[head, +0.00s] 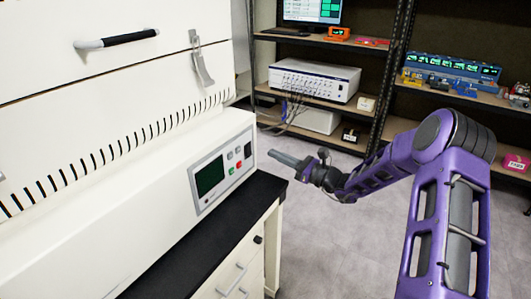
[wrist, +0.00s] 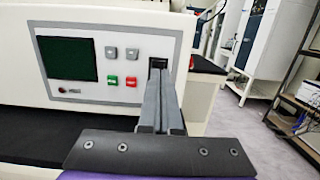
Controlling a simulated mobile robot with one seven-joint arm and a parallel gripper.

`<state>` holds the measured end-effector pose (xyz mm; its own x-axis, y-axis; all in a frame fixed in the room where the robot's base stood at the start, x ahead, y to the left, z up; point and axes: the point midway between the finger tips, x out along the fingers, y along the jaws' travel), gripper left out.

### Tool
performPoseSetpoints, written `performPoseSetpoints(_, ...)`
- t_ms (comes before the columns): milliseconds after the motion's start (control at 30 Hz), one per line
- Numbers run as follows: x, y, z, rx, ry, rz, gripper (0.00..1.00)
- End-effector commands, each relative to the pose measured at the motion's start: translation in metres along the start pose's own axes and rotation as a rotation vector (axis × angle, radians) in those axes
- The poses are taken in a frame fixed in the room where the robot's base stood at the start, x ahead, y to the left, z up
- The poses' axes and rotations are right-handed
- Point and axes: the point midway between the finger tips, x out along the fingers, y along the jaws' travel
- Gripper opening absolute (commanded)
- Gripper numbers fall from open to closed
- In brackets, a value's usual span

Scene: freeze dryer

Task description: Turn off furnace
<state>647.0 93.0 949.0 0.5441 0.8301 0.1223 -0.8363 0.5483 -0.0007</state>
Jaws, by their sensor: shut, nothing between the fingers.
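The white furnace (head: 90,170) fills the left of the head view. Its control panel (head: 222,167) has a dark green screen (wrist: 67,58), two grey buttons (wrist: 121,53), a green button (wrist: 112,80) and a red button (wrist: 131,81). A black switch (wrist: 158,63) sits at the panel's right end; the fingers hide its lower part in the wrist view. My gripper (head: 273,154) is shut and empty, its fingers pointing at the panel's right end. It also shows in the wrist view (wrist: 159,77). A gap shows between fingertips and panel in the head view; contact cannot be seen.
A black counter top (head: 215,225) over white drawers runs below the panel, under the fingers. Shelves with a white instrument (head: 313,80) and a monitor (head: 312,10) stand behind. Grey floor (head: 320,220) is open right of the counter.

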Motion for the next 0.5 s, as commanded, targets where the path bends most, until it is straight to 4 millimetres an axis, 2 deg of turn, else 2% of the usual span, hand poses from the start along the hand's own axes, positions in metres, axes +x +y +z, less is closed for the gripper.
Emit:
performPoseSetpoints(100, -0.027, 0.000, 0.008, 0.000, 0.000, -0.002, 0.00)
performPoseSetpoints(233, -0.050, 0.000, 0.013, -0.001, 0.000, -0.001, 0.00)
performPoseSetpoints(400, -0.066, 0.000, 0.017, 0.000, 0.000, 0.001, 0.00)
performPoseSetpoints(500, -0.070, 0.000, 0.017, 0.000, 0.000, 0.001, 0.00)
